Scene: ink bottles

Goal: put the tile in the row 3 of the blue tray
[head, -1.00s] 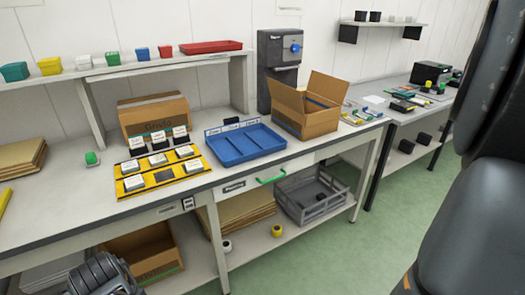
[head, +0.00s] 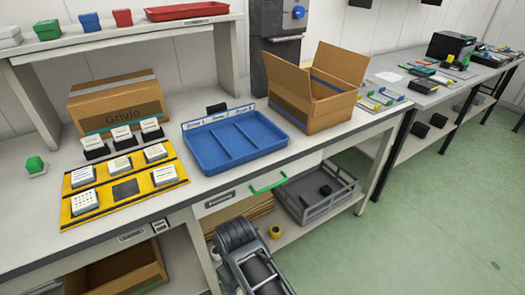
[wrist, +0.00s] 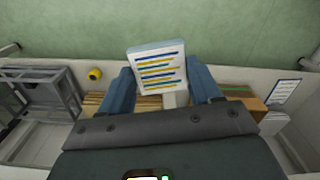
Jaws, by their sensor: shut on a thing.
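The blue tray (head: 237,160) lies on the workbench, empty. Dividers split it into three compartments, with small labels along its back edge; their row numbers are too small to read surely. My gripper (wrist: 163,88) shows in the wrist view, its blue fingers shut on a white tile (wrist: 157,68) with blue and yellow printed lines. The tile is held above the lower shelf and floor area, clear of any surface. The gripper's tips and the held tile cannot be made out in the head view, where part of my arm shows at the bottom centre.
A yellow mat (head: 174,175) left of the tray holds several white tiles and one bare dark square (head: 125,188). Black holders with white cards stand behind it. An open carton (head: 318,105) stands close to the tray's right. A green handle (head: 268,183) juts from the bench front.

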